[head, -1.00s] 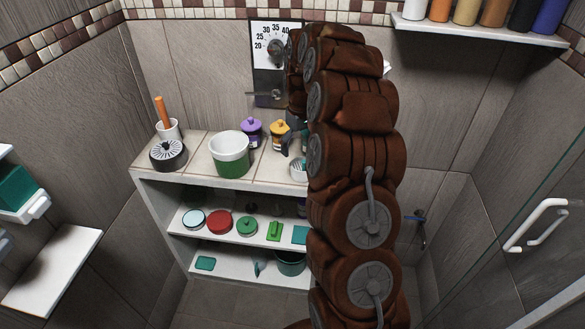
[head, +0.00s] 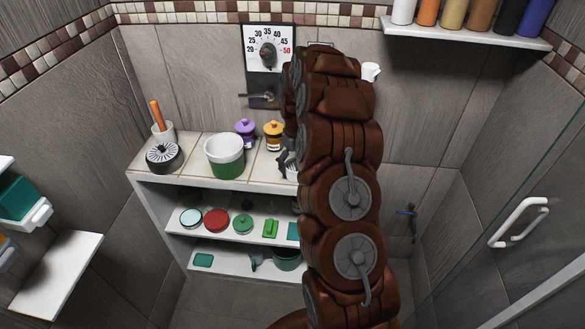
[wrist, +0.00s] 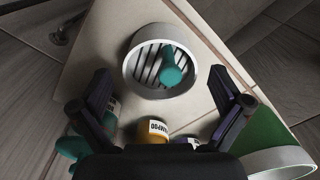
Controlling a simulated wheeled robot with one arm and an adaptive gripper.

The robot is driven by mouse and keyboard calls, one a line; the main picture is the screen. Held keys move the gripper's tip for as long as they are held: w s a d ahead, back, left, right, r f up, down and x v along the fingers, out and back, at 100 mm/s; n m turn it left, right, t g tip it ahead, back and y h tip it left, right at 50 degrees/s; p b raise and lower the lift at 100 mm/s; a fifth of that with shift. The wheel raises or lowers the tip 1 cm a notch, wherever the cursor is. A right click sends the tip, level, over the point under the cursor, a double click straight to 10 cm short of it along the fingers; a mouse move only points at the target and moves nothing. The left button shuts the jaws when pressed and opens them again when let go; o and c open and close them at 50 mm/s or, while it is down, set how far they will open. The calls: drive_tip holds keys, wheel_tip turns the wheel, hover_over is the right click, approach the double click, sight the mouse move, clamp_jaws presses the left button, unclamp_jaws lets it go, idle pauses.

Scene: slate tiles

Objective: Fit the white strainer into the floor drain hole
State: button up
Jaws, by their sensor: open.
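The white strainer (wrist: 129,66) is a round white ring with dark slots and a teal knob (wrist: 172,70) on it. It stands on the tiled counter top (wrist: 109,44). In the head view only a bit of the strainer (head: 291,174) shows beside my arm. My gripper (wrist: 160,82) is open and empty, its two fingers apart on the near side of the strainer, with the knob lying ahead between them. In the head view my gripper (head: 284,162) is a small dark shape just above the counter. The floor drain hole is not visible in either view.
A green-and-white tub (head: 224,156), a black round item with a slotted top (head: 163,156), and purple (head: 245,132) and yellow (head: 273,135) bottles share the counter. Shelves below hold several lids and containers. A glass door with a white handle (head: 517,223) is at right.

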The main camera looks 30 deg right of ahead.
drive_tip(key=c, duration=1.2)
